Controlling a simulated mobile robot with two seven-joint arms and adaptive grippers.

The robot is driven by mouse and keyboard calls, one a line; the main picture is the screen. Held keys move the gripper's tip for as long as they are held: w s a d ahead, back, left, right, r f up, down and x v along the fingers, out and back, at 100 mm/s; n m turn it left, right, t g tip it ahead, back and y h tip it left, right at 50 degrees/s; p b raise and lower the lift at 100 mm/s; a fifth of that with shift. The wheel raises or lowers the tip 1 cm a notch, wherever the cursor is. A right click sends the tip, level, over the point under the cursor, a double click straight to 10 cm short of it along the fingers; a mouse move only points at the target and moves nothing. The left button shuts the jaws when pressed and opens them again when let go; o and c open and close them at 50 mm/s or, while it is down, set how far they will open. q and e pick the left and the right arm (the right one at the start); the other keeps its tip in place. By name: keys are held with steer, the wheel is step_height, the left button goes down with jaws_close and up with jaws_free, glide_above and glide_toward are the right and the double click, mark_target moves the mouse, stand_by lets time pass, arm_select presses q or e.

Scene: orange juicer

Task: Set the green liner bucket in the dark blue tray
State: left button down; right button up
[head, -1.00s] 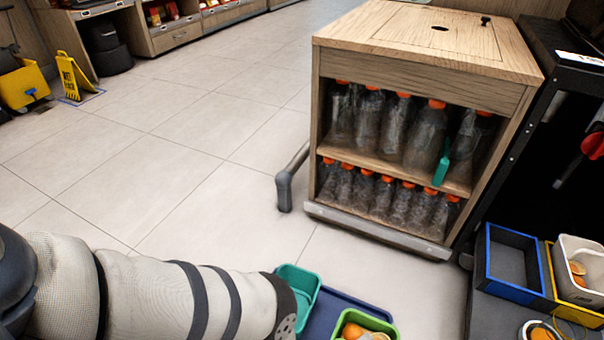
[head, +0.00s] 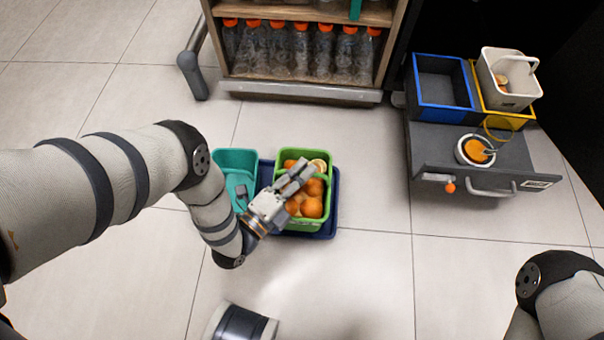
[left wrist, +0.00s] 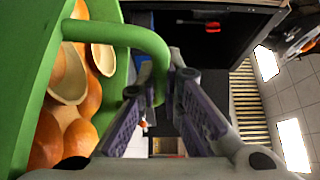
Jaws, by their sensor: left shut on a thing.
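The green liner bucket (head: 323,222) holds oranges and cut halves. In the head view it appears over the right part of a flat navy tray (head: 336,182); whether it rests there or hangs just above, I cannot tell. Its green handle (left wrist: 137,36) shows in the left wrist view. My left gripper (head: 303,174) reaches over the bucket; in the left wrist view its fingers (left wrist: 162,74) are shut on the handle. A separate open box with a blue rim and dark inside (head: 443,105) stands empty on the grey drawer. My right gripper is out of view.
A teal bin (head: 236,160) stands left of the green bucket. A white bucket (head: 516,101) sits in a yellow box (head: 506,121) beside the blue-rimmed box. A round cup (head: 475,150) is on the drawer (head: 432,158). Bottle shelves (head: 300,94) stand behind; tiles between are clear.

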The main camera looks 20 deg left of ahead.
arm_select(q)
steer(key=w+f+b, duration=0.1)
steer(key=f+b, duration=0.1)
steer(key=w+a+f+b, duration=0.1)
steer(key=f+b, duration=0.1)
steer(key=w+f+b, duration=0.1)
steer(key=f+b, duration=0.2)
steer(key=shift+a+f, duration=0.1)
steer(key=shift+a, duration=0.25)
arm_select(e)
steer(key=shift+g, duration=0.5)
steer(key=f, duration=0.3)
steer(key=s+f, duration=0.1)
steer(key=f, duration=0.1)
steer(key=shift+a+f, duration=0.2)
arm_select(q)
steer(key=c, duration=2.2)
jaws_free()
steer(key=shift+f, duration=0.1)
steer(key=o, duration=0.4)
steer(key=shift+o, duration=0.2)
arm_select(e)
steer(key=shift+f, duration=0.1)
